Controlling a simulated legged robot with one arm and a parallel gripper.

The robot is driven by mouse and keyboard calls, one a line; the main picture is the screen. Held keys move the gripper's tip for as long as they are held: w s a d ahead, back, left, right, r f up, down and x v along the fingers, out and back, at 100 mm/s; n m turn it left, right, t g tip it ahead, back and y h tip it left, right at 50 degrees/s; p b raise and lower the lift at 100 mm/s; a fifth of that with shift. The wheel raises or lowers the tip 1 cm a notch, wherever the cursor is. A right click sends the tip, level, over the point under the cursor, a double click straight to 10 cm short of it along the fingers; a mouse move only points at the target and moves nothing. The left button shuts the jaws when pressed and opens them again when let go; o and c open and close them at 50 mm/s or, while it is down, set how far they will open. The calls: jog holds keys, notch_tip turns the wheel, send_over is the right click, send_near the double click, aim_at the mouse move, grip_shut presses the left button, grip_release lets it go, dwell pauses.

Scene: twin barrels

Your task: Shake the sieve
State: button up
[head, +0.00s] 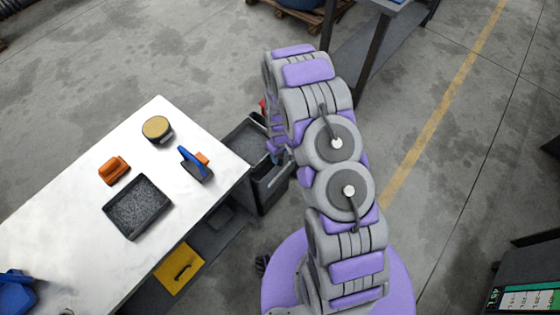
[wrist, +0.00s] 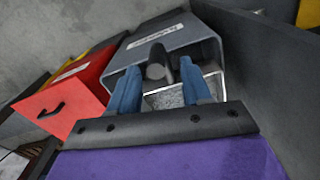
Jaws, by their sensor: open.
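In the wrist view, what looks like the sieve (wrist: 168,98) shows a pale metal rim around a grey speckled surface. It sits at the mouth of a grey bin (wrist: 200,33). A dark grey handle-like piece (wrist: 158,68) stands beside it. My gripper (wrist: 160,66) is open, its two blue fingers on either side of that handle; I cannot tell whether they touch it. The fingers hide part of the sieve. In the head view my gripper (head: 277,152) is low beside the table's right end, at a dark bin (head: 250,137), partly hidden by my arm.
The white-topped table (head: 85,185) holds a black tray of grey grains (head: 138,207), an orange object (head: 114,170), a round tan-topped tin (head: 157,129) and a blue-handled tool (head: 195,165). A red drawer front (wrist: 65,100) stands left of the bin.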

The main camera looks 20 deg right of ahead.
aim_at(281, 160)
jog(key=f, duration=0.2)
jog(key=d+f, duration=0.1)
jog(key=f, duration=0.1)
jog(key=shift+b, duration=0.35)
jog(key=shift+a+f, duration=0.1)
jog(key=shift+f, duration=0.4)
jog(key=shift+a, duration=0.3)
jog(key=shift+d, duration=0.2)
jog(key=c, duration=0.5)
grip_shut()
